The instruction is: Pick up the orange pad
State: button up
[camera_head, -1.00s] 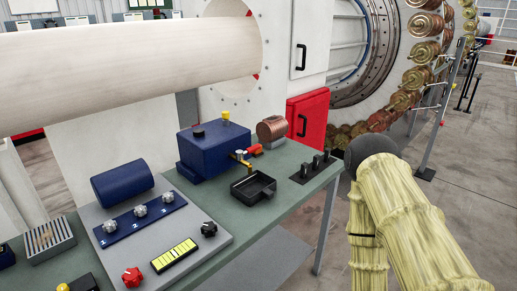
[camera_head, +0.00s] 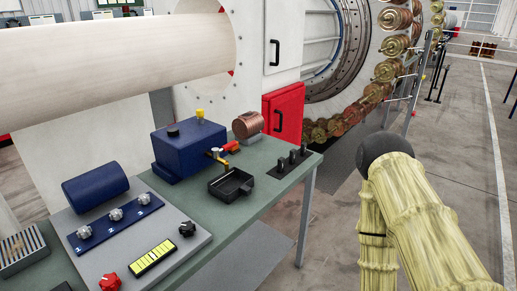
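I cannot make out an orange pad for certain in the head view. A small red-orange piece (camera_head: 231,146) sits beside the brass valve on the workbench, but I cannot tell that it is a pad. My arm shows at the right in a pale yellow sleeve with a dark round joint, to the right of the bench. My gripper is not in view.
A green workbench (camera_head: 265,195) carries a blue box (camera_head: 187,148), a black tray (camera_head: 230,186), a copper spool (camera_head: 247,124) and a control panel (camera_head: 190,235). A spool carousel (camera_head: 345,110) stands behind. Orange-brown objects (camera_head: 482,48) lie far right.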

aim_at(235, 150)
jog(key=z, duration=1.8)
jog(key=i, duration=2.4)
jog(key=u, duration=3.1)
